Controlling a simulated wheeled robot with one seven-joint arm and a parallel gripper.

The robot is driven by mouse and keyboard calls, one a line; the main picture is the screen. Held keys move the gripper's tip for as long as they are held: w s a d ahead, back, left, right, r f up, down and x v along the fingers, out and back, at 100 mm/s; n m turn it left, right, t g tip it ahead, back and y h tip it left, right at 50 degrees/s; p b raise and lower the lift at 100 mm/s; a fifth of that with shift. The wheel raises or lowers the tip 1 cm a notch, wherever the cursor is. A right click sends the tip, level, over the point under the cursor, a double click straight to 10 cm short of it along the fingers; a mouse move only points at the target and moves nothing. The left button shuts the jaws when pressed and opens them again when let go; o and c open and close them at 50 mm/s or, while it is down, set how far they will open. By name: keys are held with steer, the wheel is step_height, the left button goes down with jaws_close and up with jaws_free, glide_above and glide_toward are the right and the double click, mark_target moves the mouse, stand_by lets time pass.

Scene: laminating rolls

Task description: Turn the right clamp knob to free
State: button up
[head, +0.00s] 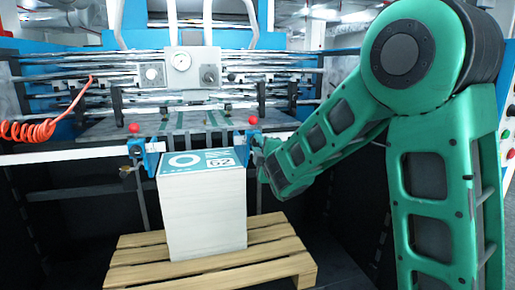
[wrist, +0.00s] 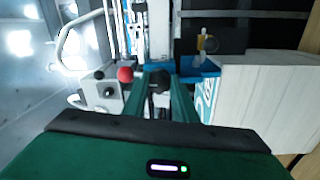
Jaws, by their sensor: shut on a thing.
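The right clamp is a blue bracket (head: 243,146) at the stack's back right corner, with a red ball (head: 252,120) above it. My gripper (head: 260,146) is at this clamp, coming from the right. In the wrist view its two green fingers (wrist: 160,88) are shut on a dark knob (wrist: 158,77), the right clamp knob. The fingers hide much of it, so its turned angle cannot be told. A red ball (wrist: 125,74) shows just left of the fingers. The matching left clamp (head: 150,157) has a small brass-coloured knob (head: 126,171), also visible in the wrist view (wrist: 208,43).
A tall white stack (head: 205,215) with a teal printed top stands on a wooden pallet (head: 130,270), close beside my gripper. Machine rollers and a gauge box (head: 180,68) lie behind. A coiled red hose (head: 28,130) hangs at left.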

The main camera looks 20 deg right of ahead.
steer(key=shift+f, duration=0.15)
stand_by(0.4)
steer(key=o, duration=1)
steer(key=s, duration=1)
steer(key=shift+s+f, duration=0.3)
steer(key=shift+s, duration=0.05)
